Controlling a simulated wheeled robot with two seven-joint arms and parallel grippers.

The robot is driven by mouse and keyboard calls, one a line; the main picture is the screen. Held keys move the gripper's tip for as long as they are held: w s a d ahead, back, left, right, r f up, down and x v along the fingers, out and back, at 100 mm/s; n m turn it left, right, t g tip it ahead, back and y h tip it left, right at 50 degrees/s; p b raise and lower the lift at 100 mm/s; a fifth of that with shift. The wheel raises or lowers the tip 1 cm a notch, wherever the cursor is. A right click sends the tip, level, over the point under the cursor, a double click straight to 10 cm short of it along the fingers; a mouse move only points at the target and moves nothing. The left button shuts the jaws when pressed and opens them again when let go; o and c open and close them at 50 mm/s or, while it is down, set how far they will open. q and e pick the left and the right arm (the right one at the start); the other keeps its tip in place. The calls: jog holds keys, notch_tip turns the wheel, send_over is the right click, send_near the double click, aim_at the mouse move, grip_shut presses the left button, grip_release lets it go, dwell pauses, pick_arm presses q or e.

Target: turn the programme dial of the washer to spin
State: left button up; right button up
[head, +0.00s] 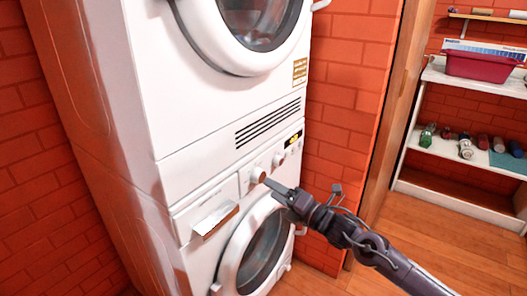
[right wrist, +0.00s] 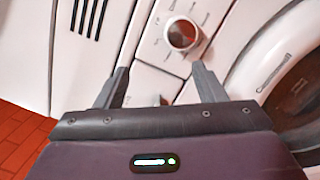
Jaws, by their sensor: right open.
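The washer (head: 205,205) is the lower of two stacked white machines in the head view. A round white dial (head: 258,175) stands out from its panel, and a second knob (head: 278,160) sits to its right. My right gripper (head: 270,183) is close in front of the panel, its fingers reaching toward the dial. In the right wrist view the dial (right wrist: 182,34) is beyond the open fingers (right wrist: 159,68), with nothing between them. The second knob is mostly hidden behind the gripper there. The dial's marks are too small to read. My left gripper is out of view.
The washer's round door (head: 258,250) lies below the panel, and a detergent drawer (head: 208,214) is at its left. The upper machine (head: 215,95) stands above. A brick wall (head: 342,100) is close on the right. A white shelf (head: 475,150) with several items stands farther right.

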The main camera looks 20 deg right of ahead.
aim_at(261, 179)
jog(key=shift+n+g+h, duration=0.3)
jog(key=shift+h, duration=0.3)
jog(key=w, duration=0.4)
jog(key=w+f, duration=0.1)
jog(key=w, duration=0.1)
jog(key=shift+a, duration=0.25)
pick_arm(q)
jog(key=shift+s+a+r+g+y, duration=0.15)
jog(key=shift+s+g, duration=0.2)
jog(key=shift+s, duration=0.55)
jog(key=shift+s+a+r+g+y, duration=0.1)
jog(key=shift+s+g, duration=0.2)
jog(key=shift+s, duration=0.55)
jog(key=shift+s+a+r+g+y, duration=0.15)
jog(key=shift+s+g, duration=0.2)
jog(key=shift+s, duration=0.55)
pick_arm(e)
jog(key=shift+w+a, duration=0.35)
jog(key=shift+w, duration=0.25)
